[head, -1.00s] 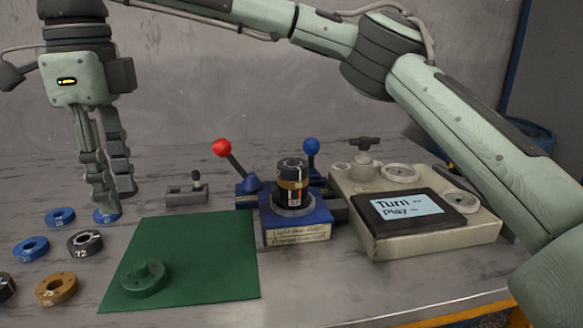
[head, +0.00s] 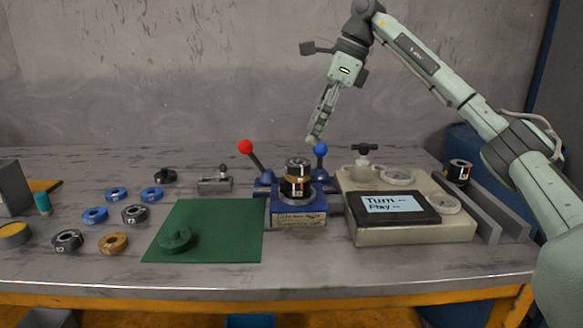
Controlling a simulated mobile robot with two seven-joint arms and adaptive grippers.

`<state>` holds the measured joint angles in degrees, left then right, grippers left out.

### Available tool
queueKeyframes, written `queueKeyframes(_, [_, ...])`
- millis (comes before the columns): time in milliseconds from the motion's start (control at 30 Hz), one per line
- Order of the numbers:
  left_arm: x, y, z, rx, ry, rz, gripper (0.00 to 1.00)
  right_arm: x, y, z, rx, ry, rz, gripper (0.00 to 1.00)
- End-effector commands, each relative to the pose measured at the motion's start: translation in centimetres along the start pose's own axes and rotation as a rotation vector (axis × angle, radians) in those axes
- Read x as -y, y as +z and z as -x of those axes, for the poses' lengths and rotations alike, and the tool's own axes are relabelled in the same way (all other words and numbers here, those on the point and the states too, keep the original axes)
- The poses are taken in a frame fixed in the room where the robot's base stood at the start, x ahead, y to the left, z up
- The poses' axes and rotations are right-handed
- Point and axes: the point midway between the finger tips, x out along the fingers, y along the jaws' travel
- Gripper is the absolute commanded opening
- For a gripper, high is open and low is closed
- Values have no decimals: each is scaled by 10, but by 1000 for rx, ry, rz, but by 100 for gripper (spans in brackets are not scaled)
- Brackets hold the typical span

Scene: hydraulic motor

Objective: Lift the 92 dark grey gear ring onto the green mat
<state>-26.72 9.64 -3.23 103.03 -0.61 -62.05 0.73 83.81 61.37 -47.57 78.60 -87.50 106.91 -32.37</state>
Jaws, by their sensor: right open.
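A dark grey ring (head: 68,240) lies flat on the table left of the green mat (head: 215,218); its number is too small to read surely. A second dark grey ring (head: 135,214), marked 72 in the earlier frame, lies nearer the mat. A green ring-shaped part (head: 175,239) sits on the mat's front left area. The rest of the mat is bare. My right gripper (head: 314,139) is open and empty, pointing down in the air near the blue-knobbed lever, well right of the rings. My left gripper is not in view.
Blue rings (head: 94,215) and an orange ring (head: 113,243) lie around the dark rings. A blue fixture (head: 297,210) with a stacked motor and red and blue levers stands right of the mat. A beige console (head: 410,225) stands farther right. A teal cylinder (head: 42,203) is far left.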

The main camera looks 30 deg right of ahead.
Motion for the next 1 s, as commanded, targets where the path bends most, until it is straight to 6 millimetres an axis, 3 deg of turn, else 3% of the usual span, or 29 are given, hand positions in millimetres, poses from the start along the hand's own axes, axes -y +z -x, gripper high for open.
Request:
queueKeyframes(500, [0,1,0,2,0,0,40,-4,1,-67,-1,2,1,69])
queueKeyframes(767, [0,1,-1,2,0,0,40,-4,2,-72,0,1,1,69])
queueKeyframes(1000, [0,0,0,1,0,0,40,-4,2,-72,0,1,1,43])
